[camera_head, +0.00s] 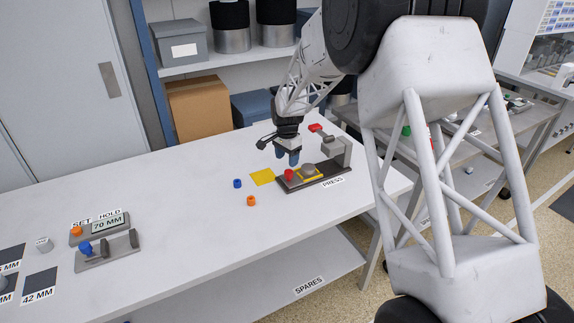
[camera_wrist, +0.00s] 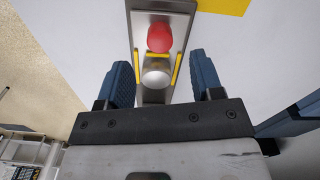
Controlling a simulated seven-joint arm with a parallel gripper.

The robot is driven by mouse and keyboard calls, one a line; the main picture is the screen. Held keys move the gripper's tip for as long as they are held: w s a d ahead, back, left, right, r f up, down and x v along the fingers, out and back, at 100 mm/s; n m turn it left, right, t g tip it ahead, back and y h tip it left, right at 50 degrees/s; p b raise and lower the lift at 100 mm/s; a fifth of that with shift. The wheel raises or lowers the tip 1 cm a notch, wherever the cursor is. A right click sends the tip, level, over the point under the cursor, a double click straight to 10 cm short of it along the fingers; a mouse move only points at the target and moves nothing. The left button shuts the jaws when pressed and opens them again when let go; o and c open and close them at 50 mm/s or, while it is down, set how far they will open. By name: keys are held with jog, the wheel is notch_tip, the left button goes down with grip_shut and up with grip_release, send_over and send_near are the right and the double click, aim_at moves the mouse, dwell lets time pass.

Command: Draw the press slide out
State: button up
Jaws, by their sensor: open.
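The press (camera_head: 318,183) stands near the right end of the white table, with a dark base and a grey upright at its right. The red knob (camera_head: 289,175) is at the base's left end. Beside it a round grey piece (camera_head: 308,168) lies between yellow edges. My gripper (camera_head: 288,158) is above and behind the red knob, pointing down, apart from it. In the wrist view its blue fingers (camera_wrist: 160,60) are open and empty. The red knob (camera_wrist: 160,38) and pale round piece (camera_wrist: 156,77) show between and beyond them.
The press's red lever handle (camera_head: 316,128) rises behind. A 70 MM display (camera_head: 109,224) stands far left; the table's middle is clear.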

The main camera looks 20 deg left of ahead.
jog(key=shift+r, duration=0.55)
jog(key=shift+r, duration=0.15)
notch_tip(320, 180, up, 8)
dwell(0.9)
